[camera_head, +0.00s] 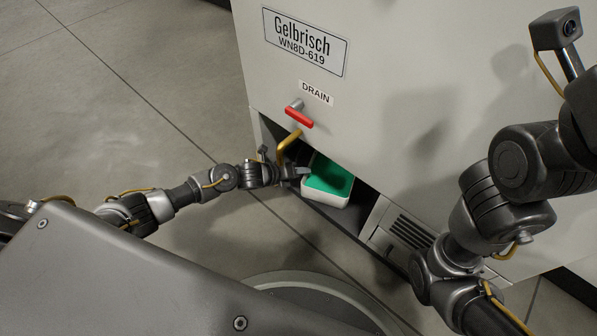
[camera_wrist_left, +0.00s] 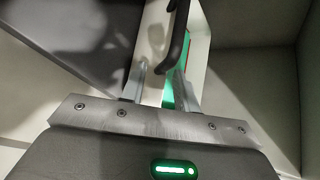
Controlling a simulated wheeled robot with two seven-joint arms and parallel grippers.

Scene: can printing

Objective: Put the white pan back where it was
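The white pan (camera_head: 327,197) holds green liquid and sits in the low opening of the machine, below the drain outlet. My left gripper (camera_head: 303,171) is at the pan's left side. In the left wrist view my left gripper's fingers (camera_wrist_left: 162,76) stand apart, with a dark curved handle (camera_wrist_left: 180,38) at and just beyond their tips. Part of the white pan (camera_wrist_left: 154,33) and a strip of green show behind them. I cannot tell whether the fingers touch the handle. My right gripper is out of view.
The machine (camera_head: 400,90) rises above the opening. A red drain lever (camera_head: 299,117) and a yellow outlet pipe (camera_head: 287,143) are just above the pan. A vented panel (camera_head: 408,232) is to the right of the opening. The floor (camera_head: 110,90) at left is clear.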

